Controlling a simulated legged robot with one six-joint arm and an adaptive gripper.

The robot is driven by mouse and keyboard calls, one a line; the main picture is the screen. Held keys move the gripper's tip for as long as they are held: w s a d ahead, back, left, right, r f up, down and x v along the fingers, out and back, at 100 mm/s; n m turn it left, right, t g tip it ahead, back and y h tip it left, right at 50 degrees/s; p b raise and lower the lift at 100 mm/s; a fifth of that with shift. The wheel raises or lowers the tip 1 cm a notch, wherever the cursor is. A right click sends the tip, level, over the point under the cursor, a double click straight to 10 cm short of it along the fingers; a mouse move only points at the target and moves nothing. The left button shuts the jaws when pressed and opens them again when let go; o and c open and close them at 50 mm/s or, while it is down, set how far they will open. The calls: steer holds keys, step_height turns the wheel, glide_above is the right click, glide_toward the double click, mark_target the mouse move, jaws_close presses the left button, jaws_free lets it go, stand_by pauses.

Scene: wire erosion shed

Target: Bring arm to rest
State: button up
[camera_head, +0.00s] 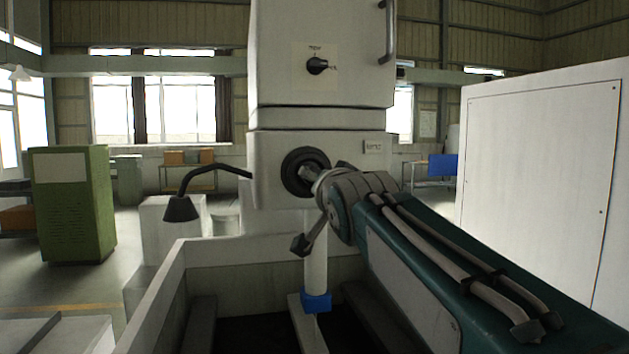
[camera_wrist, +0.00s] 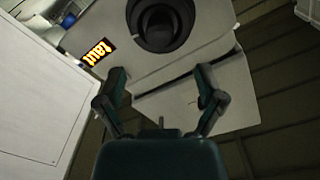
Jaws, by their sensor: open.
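My teal arm (camera_head: 420,255) reaches in from the lower right in the head view, its grey joint (camera_head: 345,205) in front of the machine's head. My gripper (camera_wrist: 160,72) shows in the wrist view with its two dark fingers spread wide and nothing between them. A round black part (camera_wrist: 160,22) of the machine lies beyond the fingertips; I cannot tell the exact gap.
The white machine head (camera_head: 320,125) has a black dial (camera_head: 317,66) and a dark round hub (camera_head: 303,172). A black lamp (camera_head: 181,208) stands left of it. A large white cabinet (camera_head: 540,170) stands right, a green cabinet (camera_head: 72,205) left.

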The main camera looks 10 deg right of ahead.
steer(key=shift+s, duration=1.1)
steer(key=s+f+n+g, duration=0.2)
steer(key=s+f+g, duration=0.2)
steer(key=s+f, duration=0.4)
steer(key=s+f+n+g, duration=0.2)
steer(key=s+f+g, duration=0.2)
steer(key=s+f, duration=0.5)
steer(key=s+f+n+g, duration=0.2)
steer(key=s+f, duration=0.6)
steer(key=f, duration=1)
steer(key=shift+s+f+n+g, duration=0.2)
steer(key=shift+f+n+g, duration=0.15)
steer(key=shift+g, duration=0.75)
